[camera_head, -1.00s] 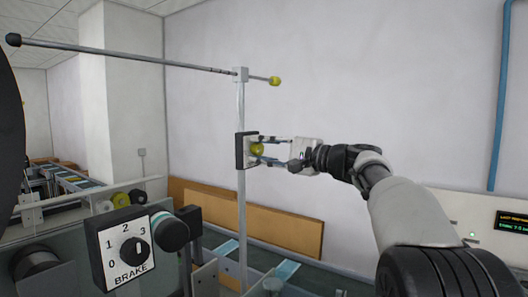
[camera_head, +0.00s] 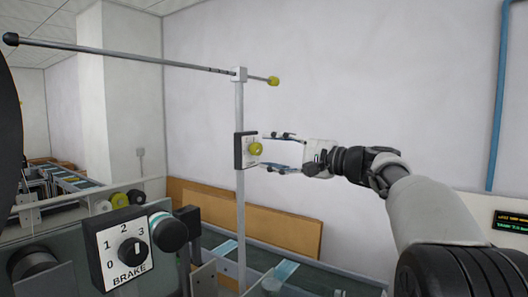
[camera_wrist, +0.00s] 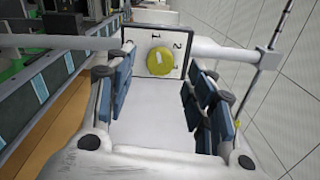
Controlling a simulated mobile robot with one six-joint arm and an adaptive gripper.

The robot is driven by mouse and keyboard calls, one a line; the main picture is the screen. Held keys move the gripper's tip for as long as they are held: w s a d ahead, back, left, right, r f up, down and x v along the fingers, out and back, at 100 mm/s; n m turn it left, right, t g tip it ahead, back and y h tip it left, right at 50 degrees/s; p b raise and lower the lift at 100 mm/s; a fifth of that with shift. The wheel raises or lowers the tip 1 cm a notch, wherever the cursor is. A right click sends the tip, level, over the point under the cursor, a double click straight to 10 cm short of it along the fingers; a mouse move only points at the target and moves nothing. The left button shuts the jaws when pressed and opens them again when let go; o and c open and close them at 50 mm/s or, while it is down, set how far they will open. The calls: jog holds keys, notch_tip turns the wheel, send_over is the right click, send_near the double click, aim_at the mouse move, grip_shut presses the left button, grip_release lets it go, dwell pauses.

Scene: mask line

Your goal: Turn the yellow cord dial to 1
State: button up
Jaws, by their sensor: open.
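The yellow cord dial (camera_head: 256,149) is a round knob on a white-faced plate with a dark edge, fixed to an upright metal post. In the wrist view the yellow dial (camera_wrist: 160,61) shows a small pale mark on its face. A 1 stands above it and a 2 at the upper right; other marks are too small to read surely, and I cannot tell which number the mark points to. My gripper (camera_head: 268,152) is open, its two fingers above and below the dial's level and just to its right. The fingers are apart from the dial and hold nothing.
A thin horizontal rod (camera_head: 130,54) crosses the top of the post (camera_head: 240,200). A brake dial box (camera_head: 120,251) stands at lower left, beside dark rollers. Brown boards (camera_head: 250,222) lean on the back wall. Free space lies right of the post.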

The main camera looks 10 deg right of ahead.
jog(key=v, duration=0.8)
jog(key=shift+s, duration=0.1)
jog(key=s+a+f+n+g+h+b, duration=0.2)
jog(key=s+a+f+g+h, duration=0.1)
jog(key=s+a+f, duration=0.55)
jog(key=s+a+f+n+g+h+b, duration=0.25)
jog(key=s+a+f+g, duration=0.2)
jog(key=s+f, duration=0.65)
jog(key=s+d+f+n+h+b, duration=0.2)
jog(key=s+f+n+h, duration=0.1)
jog(key=s+f, duration=0.6)
jog(key=s+d+f+n+g+h+b, duration=0.1)
jog(key=s+d+f+n+h, duration=0.2)
jog(key=s+f, duration=0.5)
notch_tip(320, 180, down, 6)
jog(key=shift+s+r+h+b, duration=0.15)
jog(key=shift+s+h+b, duration=0.25)
jog(key=shift+h, duration=0.25)
